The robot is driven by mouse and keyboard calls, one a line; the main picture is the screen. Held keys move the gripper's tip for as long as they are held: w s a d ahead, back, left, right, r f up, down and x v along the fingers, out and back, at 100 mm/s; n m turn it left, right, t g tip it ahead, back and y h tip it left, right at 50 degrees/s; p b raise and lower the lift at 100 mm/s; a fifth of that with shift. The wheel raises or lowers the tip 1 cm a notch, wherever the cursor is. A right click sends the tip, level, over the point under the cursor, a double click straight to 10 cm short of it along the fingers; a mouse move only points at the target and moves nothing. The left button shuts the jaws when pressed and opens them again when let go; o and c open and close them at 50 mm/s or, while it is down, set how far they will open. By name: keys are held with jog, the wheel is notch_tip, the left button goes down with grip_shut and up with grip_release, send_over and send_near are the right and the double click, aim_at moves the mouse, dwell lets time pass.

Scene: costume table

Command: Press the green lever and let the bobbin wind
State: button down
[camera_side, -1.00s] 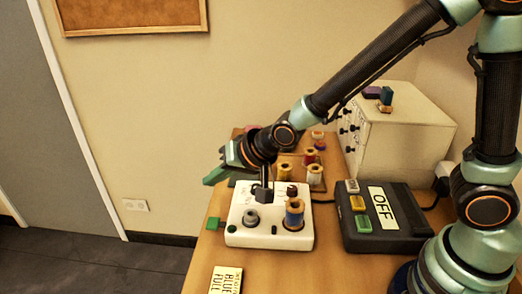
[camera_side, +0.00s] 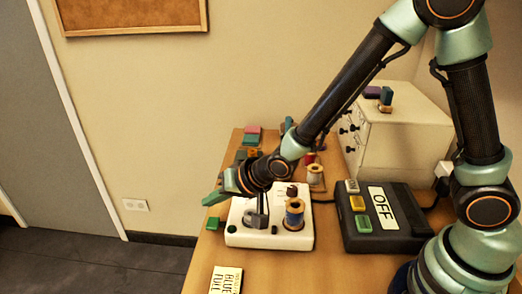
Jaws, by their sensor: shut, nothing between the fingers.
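The green lever (camera_side: 212,223) sticks out from the left side of the white winder (camera_side: 268,239). On the left part is a grey bobbin (camera_side: 250,219), partly hidden behind a dark part of my arm. My gripper (camera_side: 213,197) is shut and empty, its green tip above the lever with a small gap visible between them. I cannot tell whether the tip is directly over the lever in depth.
A black console (camera_side: 358,240) with grey, yellow and green buttons and an OFF sign (camera_side: 382,208) stands right of the winder. A card reading BLUE FULL (camera_side: 226,281) lies in front. Other spools (camera_side: 315,176) and a white drawer cabinet (camera_side: 403,130) stand behind.

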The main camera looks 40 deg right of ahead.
aim_at(211, 222)
jog(key=shift+f, duration=1.95)
jog(key=shift+f, duration=0.15)
dwell(0.5)
jog(key=shift+f, duration=0.25)
jog(key=shift+f, duration=0.95)
dwell(1.1)
jog(key=shift+r, duration=1.4)
jog(key=shift+r, duration=2.5)
jog(key=shift+d, duration=0.15)
